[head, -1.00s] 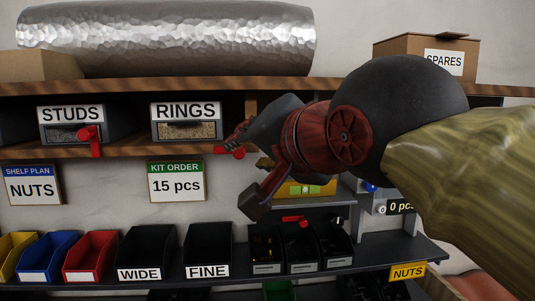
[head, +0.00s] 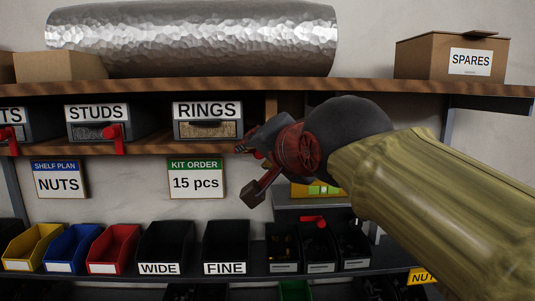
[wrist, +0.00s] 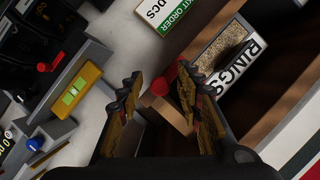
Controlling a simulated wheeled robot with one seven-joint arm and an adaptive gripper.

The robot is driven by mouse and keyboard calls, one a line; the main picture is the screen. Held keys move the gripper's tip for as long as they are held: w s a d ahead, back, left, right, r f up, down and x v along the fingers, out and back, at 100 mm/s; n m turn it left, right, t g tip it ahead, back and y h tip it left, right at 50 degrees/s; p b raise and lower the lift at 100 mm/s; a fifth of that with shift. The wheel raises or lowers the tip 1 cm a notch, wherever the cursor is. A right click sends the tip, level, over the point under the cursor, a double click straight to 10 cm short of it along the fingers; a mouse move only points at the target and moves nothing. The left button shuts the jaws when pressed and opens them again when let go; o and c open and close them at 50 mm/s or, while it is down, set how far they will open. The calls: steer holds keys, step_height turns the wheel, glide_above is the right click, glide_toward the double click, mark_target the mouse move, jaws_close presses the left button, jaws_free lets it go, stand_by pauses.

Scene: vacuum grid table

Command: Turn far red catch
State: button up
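My gripper (head: 251,170) is open in the head view, with its fingers at the right of the RINGS drawer (head: 207,129). A red catch (wrist: 160,86) shows between the spread fingers in the wrist view, closer to the right-hand finger; whether they touch is unclear. In the head view this catch is mostly hidden by my gripper, with only some red at the fingertips. Another red catch (head: 113,133) hangs over the lower right of the STUDS drawer (head: 97,122). A third red catch (head: 10,139) is on a partly cut-off drawer at the left edge.
A red lever (head: 313,220) sits above small black bins (head: 320,252). Coloured bins and WIDE and FINE bins line the lower shelf. A silver roll (head: 190,40) and a SPARES box (head: 450,57) rest on the upper shelf. A KIT ORDER sign (head: 196,179) hangs below RINGS.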

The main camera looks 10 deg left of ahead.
steer(key=shift+c, duration=1.1)
jaws_close()
steer(key=n+h, duration=0.1)
steer(key=r+n, duration=0.1)
steer(key=shift+a+r+n+h+p, duration=0.2)
steer(key=shift+n+h+p, duration=0.1)
steer(key=shift+h, duration=0.1)
steer(key=a+r+n+h, duration=0.1)
steer(key=n+h, duration=0.1)
steer(key=n, duration=0.1)
steer(key=a+n+t+h, duration=0.1)
steer(key=n+h, duration=0.1)
steer(key=n, duration=0.1)
steer(key=s+a+r+n+t+h+p, duration=0.1)
steer(key=n+h, duration=0.1)
steer(key=n, duration=0.1)
steer(key=shift+a+r+n, duration=0.3)
steer(key=shift+r, duration=0.05)
